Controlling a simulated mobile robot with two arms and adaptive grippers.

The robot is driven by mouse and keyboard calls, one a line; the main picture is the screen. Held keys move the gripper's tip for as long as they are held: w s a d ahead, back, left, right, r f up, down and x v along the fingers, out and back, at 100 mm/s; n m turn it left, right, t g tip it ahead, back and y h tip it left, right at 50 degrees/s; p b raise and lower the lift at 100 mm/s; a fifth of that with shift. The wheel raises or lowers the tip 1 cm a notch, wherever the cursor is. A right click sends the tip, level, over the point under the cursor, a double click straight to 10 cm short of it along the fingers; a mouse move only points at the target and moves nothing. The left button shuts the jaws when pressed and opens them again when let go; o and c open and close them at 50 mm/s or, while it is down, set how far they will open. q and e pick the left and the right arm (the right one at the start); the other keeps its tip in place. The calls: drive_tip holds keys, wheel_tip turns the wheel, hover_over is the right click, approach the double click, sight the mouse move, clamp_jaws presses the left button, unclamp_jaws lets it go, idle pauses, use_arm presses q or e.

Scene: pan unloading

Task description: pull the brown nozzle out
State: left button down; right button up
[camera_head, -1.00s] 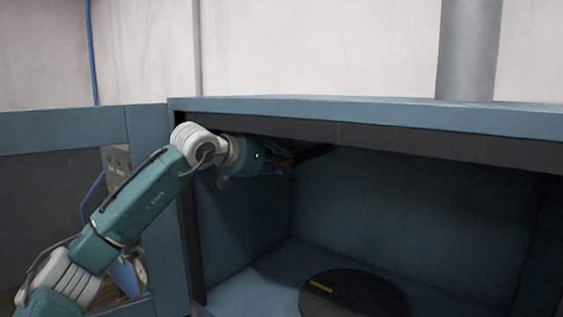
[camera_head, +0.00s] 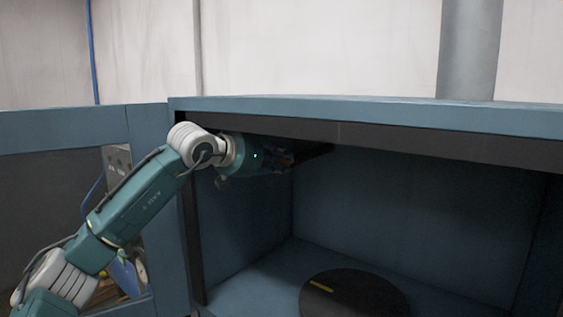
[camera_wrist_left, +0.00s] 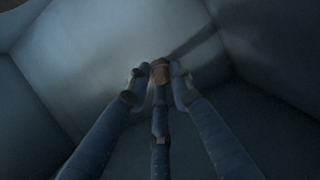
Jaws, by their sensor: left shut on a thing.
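The brown nozzle (camera_wrist_left: 159,72) shows in the left wrist view as a small brown piece between my left gripper's fingertips. My left gripper (camera_wrist_left: 158,82) is shut on it, with fingers on both sides. In the head view my left gripper (camera_head: 284,160) is inside the top of the blue cabinet, in shadow under its upper front edge. The nozzle is too dark to make out clearly there. A dark bar beyond the fingertips runs to the right near the ceiling. My right gripper is in neither view.
The blue cabinet (camera_head: 350,107) is open at the front. A dark round disc with a yellow mark (camera_head: 355,298) lies on its floor. An open door panel (camera_head: 70,136) stands at the left. The cabinet's middle and right are free.

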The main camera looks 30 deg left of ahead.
use_arm(q)
drive_tip(key=shift+s, duration=0.4)
drive_tip(key=shift+s+a+b, duration=0.2)
drive_tip(key=shift+s+b, duration=0.55)
drive_tip(key=shift+s, duration=1)
drive_tip(key=shift+r, duration=0.1)
